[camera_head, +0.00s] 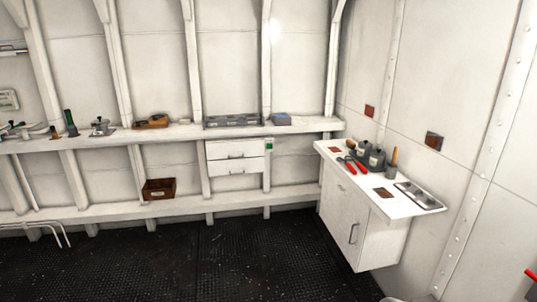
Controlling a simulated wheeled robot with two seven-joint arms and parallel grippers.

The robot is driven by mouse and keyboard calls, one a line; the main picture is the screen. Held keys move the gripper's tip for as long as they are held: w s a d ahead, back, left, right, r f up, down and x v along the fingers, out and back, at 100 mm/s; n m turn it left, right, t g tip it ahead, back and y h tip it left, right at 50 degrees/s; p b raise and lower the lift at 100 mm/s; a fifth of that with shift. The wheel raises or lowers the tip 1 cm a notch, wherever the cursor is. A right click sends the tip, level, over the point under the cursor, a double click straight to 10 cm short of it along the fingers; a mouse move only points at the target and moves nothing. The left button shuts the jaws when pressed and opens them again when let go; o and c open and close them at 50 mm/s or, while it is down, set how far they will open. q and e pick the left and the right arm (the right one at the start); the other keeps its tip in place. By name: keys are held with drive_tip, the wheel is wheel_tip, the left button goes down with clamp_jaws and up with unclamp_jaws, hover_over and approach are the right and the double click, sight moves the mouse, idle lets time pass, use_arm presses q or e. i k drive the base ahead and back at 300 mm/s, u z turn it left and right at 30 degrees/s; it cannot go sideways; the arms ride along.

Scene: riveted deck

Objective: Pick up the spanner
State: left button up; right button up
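I cannot make out a spanner for certain at this distance. Red-handled tools (357,167) lie on the white cabinet top (372,195) at the right. A shallow metal tray (418,196) is set at the cabinet's right end, and its contents are too small to tell. More small tools (22,130) lie at the far left of the long wall shelf, too small to name. Neither of my grippers is in view.
Dark containers (370,156) stand at the back of the cabinet. A brown bin (159,189) sits on the lower ledge. The dark floor (200,262) is clear.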

sight(347, 163)
drive_tip(key=i, duration=3.2)
drive_tip(key=z, duration=1.8)
